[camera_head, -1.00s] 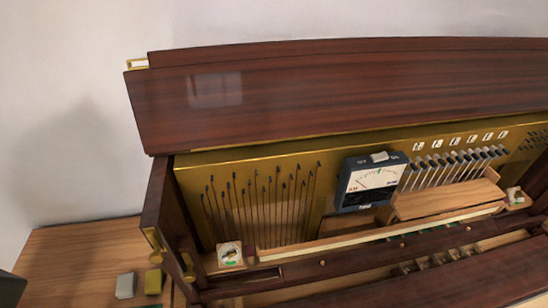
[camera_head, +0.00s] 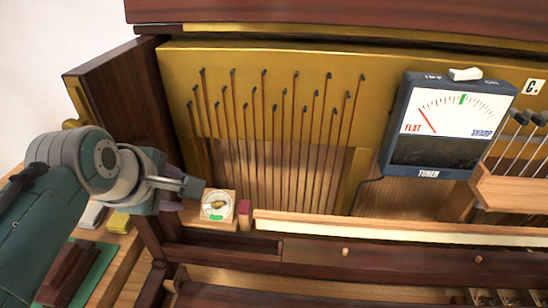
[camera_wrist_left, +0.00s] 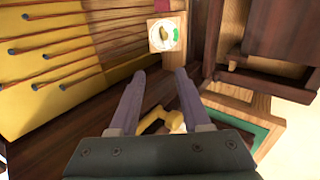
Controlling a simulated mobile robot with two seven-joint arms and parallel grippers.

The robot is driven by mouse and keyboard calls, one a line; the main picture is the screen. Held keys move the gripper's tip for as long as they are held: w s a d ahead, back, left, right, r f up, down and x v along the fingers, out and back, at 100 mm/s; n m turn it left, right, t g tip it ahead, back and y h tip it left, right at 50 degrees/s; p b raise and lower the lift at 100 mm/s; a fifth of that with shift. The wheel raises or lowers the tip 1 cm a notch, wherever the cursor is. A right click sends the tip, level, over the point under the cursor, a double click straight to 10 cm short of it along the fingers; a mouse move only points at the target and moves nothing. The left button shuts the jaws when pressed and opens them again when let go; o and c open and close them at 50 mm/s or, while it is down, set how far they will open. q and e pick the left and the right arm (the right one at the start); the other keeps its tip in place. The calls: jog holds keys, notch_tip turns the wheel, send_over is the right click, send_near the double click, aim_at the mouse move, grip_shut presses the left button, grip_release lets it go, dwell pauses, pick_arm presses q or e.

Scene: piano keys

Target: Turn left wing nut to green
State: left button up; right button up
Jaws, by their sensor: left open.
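The left wing nut (camera_head: 216,203) is a small brass piece on a round white dial with a green mark, set on a light wooden block at the piano's left end. The green mark (camera_head: 216,217) is at the dial's lower edge in the head view. The wing nut also shows in the left wrist view (camera_wrist_left: 163,33), beyond my fingertips. My left gripper (camera_head: 200,196) is just left of the dial, apart from the nut. In the left wrist view its two fingers (camera_wrist_left: 156,75) are apart with nothing gripped between them. My right gripper is not in view.
A blue tuner (camera_head: 450,125) with its needle toward FLAT stands to the right. Several tuning pins with strings (camera_head: 275,140) rise behind the dial. The piano's dark left side wall (camera_head: 118,95) is close to my left arm. A small red block (camera_head: 244,208) sits right of the dial.

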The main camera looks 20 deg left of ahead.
aim_at(213, 205)
pick_arm(q)
jog(key=w+f+n+b, duration=0.3)
jog(key=w+f+b, duration=0.3)
jog(key=f+b, duration=0.3)
jog(key=shift+f+b, duration=0.3)
jog(key=shift+b, duration=0.35)
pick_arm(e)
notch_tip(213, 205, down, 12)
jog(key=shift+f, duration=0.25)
pick_arm(q)
jog(key=shift+f, duration=0.1)
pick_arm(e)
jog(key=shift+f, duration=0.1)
pick_arm(q)
jog(key=shift+b+x, duration=3.45)
jog(key=shift+b, duration=0.6)
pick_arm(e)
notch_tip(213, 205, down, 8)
pick_arm(q)
jog(key=shift+s+r+p, duration=0.3)
jog(key=shift+r+p, duration=0.3)
jog(key=shift+p, duration=0.55)
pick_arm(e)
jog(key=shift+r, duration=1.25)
pick_arm(q)
grip_shut()
